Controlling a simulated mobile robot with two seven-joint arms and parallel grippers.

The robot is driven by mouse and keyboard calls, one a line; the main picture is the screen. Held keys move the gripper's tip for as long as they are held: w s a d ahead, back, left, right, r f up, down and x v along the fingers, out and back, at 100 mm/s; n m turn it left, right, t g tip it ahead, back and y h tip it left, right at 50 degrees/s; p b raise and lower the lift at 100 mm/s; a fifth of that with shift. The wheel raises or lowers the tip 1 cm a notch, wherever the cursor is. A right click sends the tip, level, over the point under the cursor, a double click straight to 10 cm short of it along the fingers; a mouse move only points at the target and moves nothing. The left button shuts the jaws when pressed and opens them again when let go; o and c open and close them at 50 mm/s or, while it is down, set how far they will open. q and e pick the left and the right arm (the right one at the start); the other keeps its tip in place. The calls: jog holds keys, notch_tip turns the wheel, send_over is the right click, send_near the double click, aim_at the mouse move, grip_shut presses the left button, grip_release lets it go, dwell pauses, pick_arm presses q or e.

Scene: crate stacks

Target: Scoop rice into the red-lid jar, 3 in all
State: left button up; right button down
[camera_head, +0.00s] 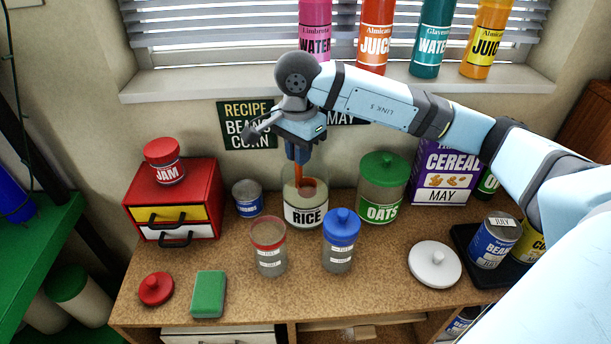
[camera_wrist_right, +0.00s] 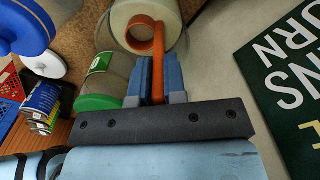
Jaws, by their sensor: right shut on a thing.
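The red-lid jar (camera_head: 270,262) stands open at the front of the counter, a clear jar with a red rim. Its red lid (camera_head: 156,289) lies apart at the front left. The rice jar (camera_head: 306,214), with a RICE label, stands open behind it; its mouth also shows in the right wrist view (camera_wrist_right: 172,12). My right gripper (camera_head: 298,153) is above the rice jar, shut on the upright handle of an orange scoop (camera_head: 298,175). The scoop's lower end reaches into the rice jar; whether it holds rice I cannot tell. My left gripper is not in view.
A blue-lidded jar (camera_head: 339,258) stands right of the red-lid jar. The oats jar (camera_head: 381,186) is right of the rice. A blue can (camera_head: 247,200) is left of it. A white lid (camera_head: 435,264) and green sponge (camera_head: 209,294) lie in front. Red drawers (camera_head: 133,205) stand left.

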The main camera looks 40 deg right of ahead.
jog(key=shift+f+b, duration=0.7)
jog(key=shift+f, duration=0.25)
jog(key=shift+f+b, duration=0.3)
jog(key=shift+f, duration=0.05)
jog(key=shift+r, duration=0.15)
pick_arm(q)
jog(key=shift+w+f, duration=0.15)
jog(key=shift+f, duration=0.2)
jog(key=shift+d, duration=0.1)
